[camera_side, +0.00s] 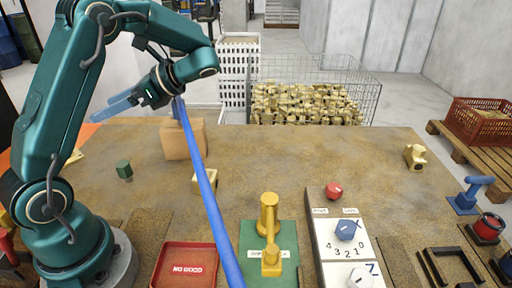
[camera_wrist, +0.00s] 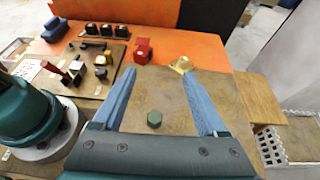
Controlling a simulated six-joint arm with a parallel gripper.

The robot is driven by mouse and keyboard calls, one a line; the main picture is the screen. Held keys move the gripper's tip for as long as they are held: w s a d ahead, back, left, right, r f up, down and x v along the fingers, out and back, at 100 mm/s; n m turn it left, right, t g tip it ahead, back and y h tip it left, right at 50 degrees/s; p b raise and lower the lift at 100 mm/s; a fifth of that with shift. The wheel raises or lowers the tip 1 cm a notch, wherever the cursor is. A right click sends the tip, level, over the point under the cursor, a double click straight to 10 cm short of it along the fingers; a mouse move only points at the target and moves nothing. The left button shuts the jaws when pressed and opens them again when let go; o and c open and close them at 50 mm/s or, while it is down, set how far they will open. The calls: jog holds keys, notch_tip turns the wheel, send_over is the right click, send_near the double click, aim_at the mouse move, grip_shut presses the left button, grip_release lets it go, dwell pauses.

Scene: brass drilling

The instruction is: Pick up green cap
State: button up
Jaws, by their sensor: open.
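The green cap (camera_side: 124,170) is a small dark green hexagonal piece standing on the brown worktable (camera_side: 330,150), to the right of my arm's base. In the wrist view the green cap (camera_wrist: 154,118) shows on the table below the space between my fingers, closer to the palm than to the fingertips. My gripper (camera_side: 118,110) has two blue fingers and is held well above the table, above the cap in the side view. In the wrist view my gripper (camera_wrist: 155,75) is open with nothing between its fingers.
A cardboard-coloured block (camera_side: 182,138) and a brass part (camera_side: 204,181) stand right of the cap. A long blue bar (camera_side: 208,190) crosses the side view. A red tray (camera_side: 186,266), a green mat (camera_side: 285,240) and a dial panel (camera_side: 340,245) are at the front. Table around the cap is clear.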

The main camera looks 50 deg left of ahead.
send_over(121, 181)
jog(key=w+d, duration=0.3)
jog(key=f, duration=1.5)
jog(key=shift+w+d+f, duration=0.1)
jog(key=shift+w, duration=0.1)
jog(key=shift+s+f, duration=0.15)
jog(key=shift+f, duration=0.1)
jog(key=shift+x, duration=2.45)
grip_shut()
jog(key=shift+r, duration=0.1)
